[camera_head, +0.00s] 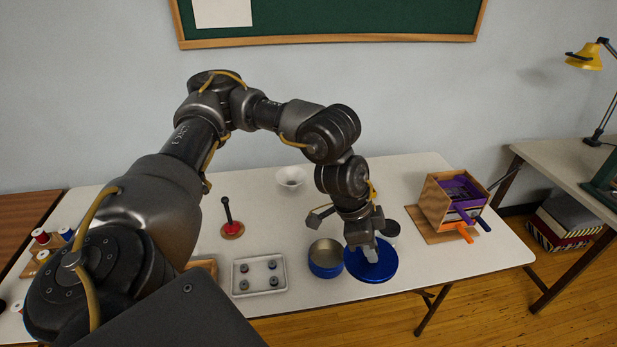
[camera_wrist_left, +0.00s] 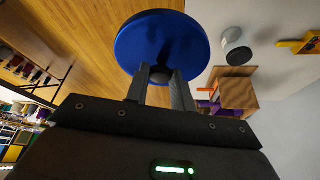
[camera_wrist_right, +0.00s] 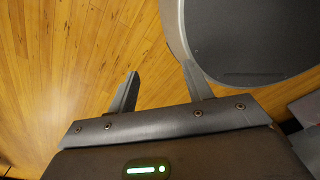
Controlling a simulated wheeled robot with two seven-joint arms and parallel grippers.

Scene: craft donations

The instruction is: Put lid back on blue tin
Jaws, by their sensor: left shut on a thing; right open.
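The blue tin (camera_head: 326,270) stands open on the white table, left of my left gripper in the head view, its bare metal inside showing. My left gripper (camera_head: 370,252) points down and is shut on the blue lid (camera_head: 384,270). The lid is right of the tin, near the table's front edge; its height over the table is hard to tell. In the left wrist view the lid (camera_wrist_left: 165,40) is at the tips of my left fingers. My right gripper (camera_wrist_right: 158,72) is open and empty over the wooden floor, seen only in the right wrist view.
A tray (camera_head: 259,290) with several small dark pieces is left of the tin. A white bowl (camera_head: 291,178) and a dark-handled stand (camera_head: 232,228) are further back. A dark round container (camera_head: 391,229) is behind the lid. A wooden box (camera_head: 441,203) with coloured-handled tools stands at right.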

